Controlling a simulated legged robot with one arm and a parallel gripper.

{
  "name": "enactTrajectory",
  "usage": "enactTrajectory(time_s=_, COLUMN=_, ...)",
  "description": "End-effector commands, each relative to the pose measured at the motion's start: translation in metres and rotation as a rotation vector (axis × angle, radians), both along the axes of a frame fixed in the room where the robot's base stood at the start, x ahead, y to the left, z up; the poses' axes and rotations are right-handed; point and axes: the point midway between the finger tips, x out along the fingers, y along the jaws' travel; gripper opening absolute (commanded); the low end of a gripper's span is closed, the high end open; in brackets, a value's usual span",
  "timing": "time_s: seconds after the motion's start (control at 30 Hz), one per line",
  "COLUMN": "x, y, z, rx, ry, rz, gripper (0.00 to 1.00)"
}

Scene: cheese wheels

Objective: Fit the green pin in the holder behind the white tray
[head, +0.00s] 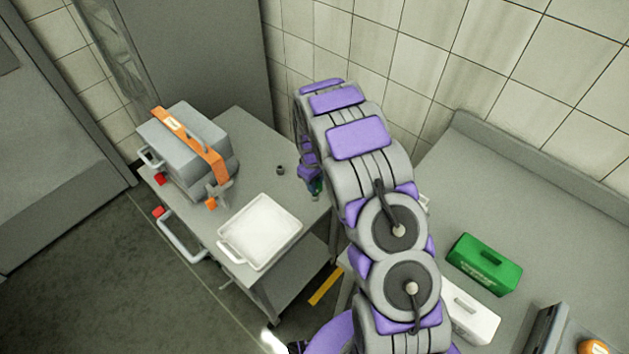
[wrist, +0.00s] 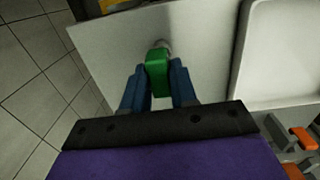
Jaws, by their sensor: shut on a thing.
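My gripper (wrist: 156,84) is shut on the green pin (wrist: 157,70), which sits between its two blue fingers in the wrist view. The pin also shows as a small green bit (head: 316,187) below my arm in the head view. The holder (head: 280,170) is a small dark round piece on the grey cart behind the white tray (head: 262,232). In the head view the pin is to the right of the holder and apart from it. In the wrist view a small grey round shape shows just beyond the pin; I cannot tell whether it is the holder.
A grey box with an orange strap (head: 190,140) stands on the cart's left side. A counter at right bears a green box (head: 484,263) and a white box (head: 470,316). A tiled wall (head: 450,60) is behind. The cart top around the holder is clear.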

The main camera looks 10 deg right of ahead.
Motion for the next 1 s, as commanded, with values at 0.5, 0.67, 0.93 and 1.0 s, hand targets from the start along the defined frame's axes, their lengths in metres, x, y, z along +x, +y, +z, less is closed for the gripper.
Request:
enactTrajectory(time_s=0.5, x=-0.001, y=0.0, z=-0.012, rx=0.0, ry=0.002, rz=0.0, gripper=0.0)
enactTrajectory(time_s=0.67, x=-0.001, y=0.0, z=-0.016, rx=0.0, ry=0.001, rz=0.0, gripper=0.0)
enactTrajectory(time_s=0.93, x=0.0, y=0.0, z=-0.019, rx=0.0, ry=0.0, rz=0.0, gripper=0.36)
enactTrajectory(time_s=1.0, x=0.0, y=0.0, z=-0.019, rx=0.0, ry=0.0, rz=0.0, gripper=0.42)
